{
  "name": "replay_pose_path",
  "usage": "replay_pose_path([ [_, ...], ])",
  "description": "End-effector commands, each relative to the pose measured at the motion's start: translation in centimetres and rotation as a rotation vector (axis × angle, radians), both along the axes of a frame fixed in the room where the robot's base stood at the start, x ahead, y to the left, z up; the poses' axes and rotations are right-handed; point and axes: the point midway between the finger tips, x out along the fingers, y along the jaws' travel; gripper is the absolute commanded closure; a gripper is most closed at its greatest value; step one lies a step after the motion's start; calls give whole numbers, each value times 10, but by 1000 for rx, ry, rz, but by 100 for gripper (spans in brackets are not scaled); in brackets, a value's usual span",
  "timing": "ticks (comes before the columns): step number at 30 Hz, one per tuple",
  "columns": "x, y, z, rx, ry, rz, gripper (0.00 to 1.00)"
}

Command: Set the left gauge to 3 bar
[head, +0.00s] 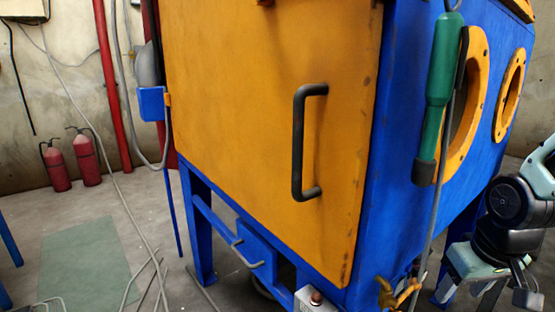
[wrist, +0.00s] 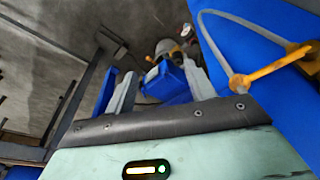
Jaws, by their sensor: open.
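I cannot make out the left gauge or its reading in either view. In the wrist view, a small grey round fitting with yellow and red bits (wrist: 166,47) sits beyond the fingers, too small and blurred to name. A blue box-shaped part (wrist: 165,82) shows between the fingers. My gripper (wrist: 158,80) is open with nothing held between its fingers. In the head view, my gripper (head: 487,292) is low at the right, beside the blue cabinet's lower right side and apart from its yellow valve handle (head: 398,292).
The cabinet has an orange door (head: 260,120) with a dark handle (head: 300,145) and round orange ports (head: 467,100). A green tool (head: 438,75) hangs by the ports. A yellow lever (wrist: 275,66) with a grey hose is right of my fingers. Two fire extinguishers (head: 86,160) stand back left.

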Motion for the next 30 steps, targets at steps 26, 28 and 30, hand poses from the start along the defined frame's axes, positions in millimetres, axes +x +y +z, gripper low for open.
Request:
replay_pose_path([
  [26,-141,187,64,-14,205,625,46],
  [28,-141,187,77,-14,205,624,46],
  [30,-141,187,91,-15,205,623,46],
])
